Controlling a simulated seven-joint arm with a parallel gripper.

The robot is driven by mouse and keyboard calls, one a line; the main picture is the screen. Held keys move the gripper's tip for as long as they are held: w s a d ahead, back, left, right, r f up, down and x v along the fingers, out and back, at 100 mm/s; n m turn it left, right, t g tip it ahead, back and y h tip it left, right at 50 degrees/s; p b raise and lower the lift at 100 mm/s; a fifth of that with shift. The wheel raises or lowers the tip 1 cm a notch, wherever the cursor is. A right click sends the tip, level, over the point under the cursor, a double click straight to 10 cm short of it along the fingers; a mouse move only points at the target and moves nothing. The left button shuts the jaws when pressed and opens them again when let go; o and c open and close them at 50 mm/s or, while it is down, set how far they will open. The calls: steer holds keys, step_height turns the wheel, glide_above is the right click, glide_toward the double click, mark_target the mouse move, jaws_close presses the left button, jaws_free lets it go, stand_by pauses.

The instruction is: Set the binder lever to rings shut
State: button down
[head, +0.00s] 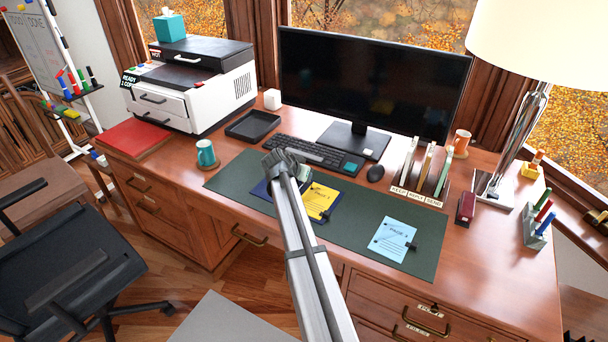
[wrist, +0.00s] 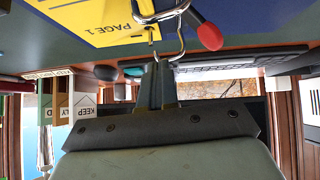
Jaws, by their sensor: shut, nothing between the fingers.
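The blue binder (head: 261,189) lies open on the green desk mat with a yellow page (head: 321,202) on it, partly hidden by my arm. In the wrist view, which is upside down, the yellow page reads PAGE 1 (wrist: 110,22). Metal rings (wrist: 167,14) stand at its edge, cut by the frame; I cannot tell whether they meet. The lever's red knob (wrist: 209,36) is beside the rings. My gripper (wrist: 155,64) is shut and empty, its tips close to the rings and left of the knob. I cannot tell if they touch. In the head view my gripper's tips are hidden.
A blue page (head: 393,238) lies on the mat (head: 350,243) to the right. A keyboard (head: 305,150), mouse (head: 376,173) and monitor (head: 370,85) stand behind. A teal mug (head: 206,154) is at the left, a labelled sorter (head: 420,190) at the right.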

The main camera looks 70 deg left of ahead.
steer(key=shift+r, duration=0.1)
steer(key=shift+r, duration=0.7)
steer(key=shift+r, duration=0.25)
steer(key=a+r+v, duration=0.1)
steer(key=a+v, duration=0.1)
steer(key=v, duration=1)
steer(key=shift+r, duration=0.45)
